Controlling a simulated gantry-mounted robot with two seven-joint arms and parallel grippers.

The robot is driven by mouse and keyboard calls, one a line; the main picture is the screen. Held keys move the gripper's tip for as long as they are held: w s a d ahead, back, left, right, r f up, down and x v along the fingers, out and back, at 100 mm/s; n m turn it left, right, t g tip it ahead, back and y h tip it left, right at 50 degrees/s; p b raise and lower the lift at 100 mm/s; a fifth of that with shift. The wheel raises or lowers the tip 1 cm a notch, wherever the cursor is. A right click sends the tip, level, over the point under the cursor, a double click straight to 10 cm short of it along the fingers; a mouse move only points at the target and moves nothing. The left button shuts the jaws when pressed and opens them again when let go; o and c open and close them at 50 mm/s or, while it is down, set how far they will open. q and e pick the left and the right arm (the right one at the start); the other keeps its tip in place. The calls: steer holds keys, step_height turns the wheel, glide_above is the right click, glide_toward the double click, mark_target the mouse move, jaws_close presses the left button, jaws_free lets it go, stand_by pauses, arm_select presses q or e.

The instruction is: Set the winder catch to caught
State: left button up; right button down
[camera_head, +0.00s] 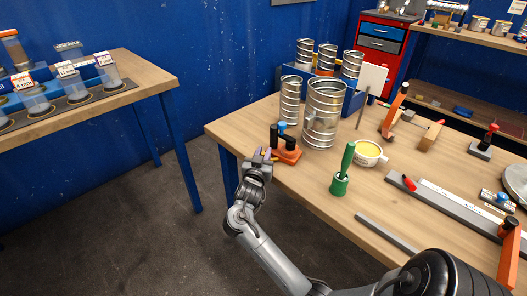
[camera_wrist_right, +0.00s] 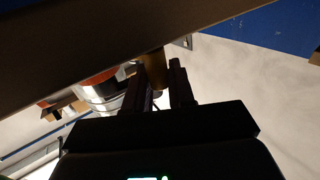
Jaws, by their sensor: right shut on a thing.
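An orange device with black upright parts and a blue top piece (camera_head: 285,145), which looks like the winder, stands at the near left edge of the wooden workbench. My right gripper (camera_head: 265,155) is at its left side, close to the table edge. In the right wrist view, the fingers of my right gripper (camera_wrist_right: 161,88) are closed around a small brass-coloured piece (camera_wrist_right: 154,68). It may be the winder catch, but its position is hard to read. The wrist view is dark, and the device's near side is partly hidden by the gripper. My left gripper is not in view.
Spiral metal ducts (camera_head: 324,112) stand just behind the orange device. A green-handled tool in a green holder (camera_head: 340,184) and a yellow-filled bowl (camera_head: 369,153) stand to its right. Long metal bars (camera_head: 445,205) lie farther right. Floor is open left of the bench.

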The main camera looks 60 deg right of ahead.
steer(key=shift+w, duration=0.1)
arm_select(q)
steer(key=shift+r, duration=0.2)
arm_select(e)
steer(key=c, duration=1.1)
jaws_free()
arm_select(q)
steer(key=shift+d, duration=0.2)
arm_select(e)
steer(key=shift+a+r, duration=0.1)
steer(key=shift+a, duration=0.35)
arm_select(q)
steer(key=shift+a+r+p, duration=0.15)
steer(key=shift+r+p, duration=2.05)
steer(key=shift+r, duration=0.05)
arm_select(e)
steer(key=v, duration=1)
